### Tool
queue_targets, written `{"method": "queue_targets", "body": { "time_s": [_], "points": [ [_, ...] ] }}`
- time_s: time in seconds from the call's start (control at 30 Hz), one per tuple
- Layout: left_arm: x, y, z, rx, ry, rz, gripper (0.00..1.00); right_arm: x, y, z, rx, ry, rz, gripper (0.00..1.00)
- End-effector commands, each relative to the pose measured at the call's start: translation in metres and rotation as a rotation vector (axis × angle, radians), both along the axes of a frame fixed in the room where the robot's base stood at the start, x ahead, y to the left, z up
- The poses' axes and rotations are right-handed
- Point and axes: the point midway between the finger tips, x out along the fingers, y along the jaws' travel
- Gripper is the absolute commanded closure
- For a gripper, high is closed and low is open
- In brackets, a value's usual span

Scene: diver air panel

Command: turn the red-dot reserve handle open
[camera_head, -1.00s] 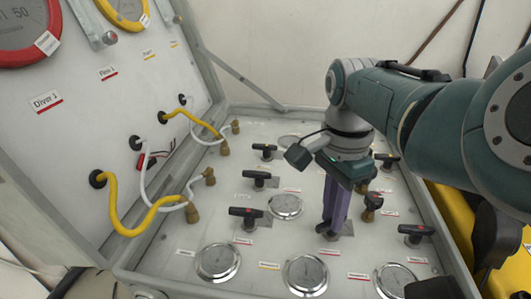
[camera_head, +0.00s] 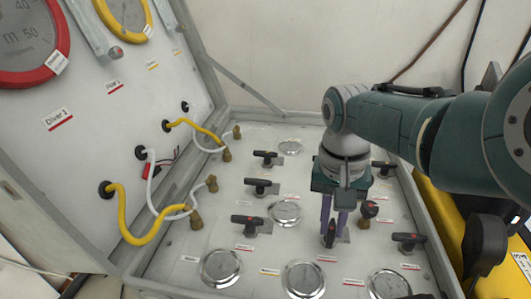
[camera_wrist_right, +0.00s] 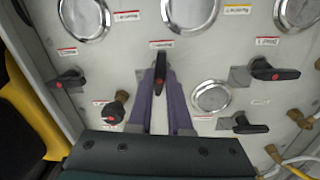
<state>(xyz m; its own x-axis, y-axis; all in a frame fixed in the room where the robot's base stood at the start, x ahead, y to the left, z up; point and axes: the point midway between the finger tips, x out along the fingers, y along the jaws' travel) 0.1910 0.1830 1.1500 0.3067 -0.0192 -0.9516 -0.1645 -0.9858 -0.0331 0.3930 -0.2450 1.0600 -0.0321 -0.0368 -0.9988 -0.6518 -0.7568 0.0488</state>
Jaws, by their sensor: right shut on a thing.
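My right gripper (camera_head: 333,222) points down at the panel, its purple fingers on either side of a black handle with a red dot (camera_head: 330,236). In the right wrist view the red-dot handle (camera_wrist_right: 160,70) sits between the fingertips of the right gripper (camera_wrist_right: 161,80), held by them. Its bar runs lengthwise toward the near edge of the panel, while most other handles lie crosswise. A label with a red stripe (camera_wrist_right: 163,44) is just beyond it in that view. My left gripper is not in view.
Other black handles are near: one to the left (camera_head: 247,220), one to the right (camera_head: 409,238), and a round-headed one (camera_head: 369,209) close to my right fingers. Round gauges (camera_head: 304,278) line the near side. Yellow and white hoses (camera_head: 125,215) hang at the left.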

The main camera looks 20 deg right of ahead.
Motion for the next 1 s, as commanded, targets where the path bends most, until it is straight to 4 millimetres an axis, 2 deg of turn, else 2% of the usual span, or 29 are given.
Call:
{"method": "queue_targets", "body": {
  "time_s": [0.27,0.73,0.77,1.0],
  "points": [
    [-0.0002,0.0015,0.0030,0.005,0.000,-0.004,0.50,-0.0006,0.0001,0.0006,0.000,0.002,0.078,1.00],
    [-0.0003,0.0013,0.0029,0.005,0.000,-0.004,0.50,-0.0004,0.0001,0.0003,0.001,0.001,0.088,1.00],
    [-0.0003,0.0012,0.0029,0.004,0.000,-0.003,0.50,-0.0004,0.0001,0.0003,0.001,0.001,0.088,0.81],
    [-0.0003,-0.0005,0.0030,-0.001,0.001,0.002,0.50,-0.0003,0.0000,0.0002,0.000,0.000,0.087,0.54]
  ]
}}
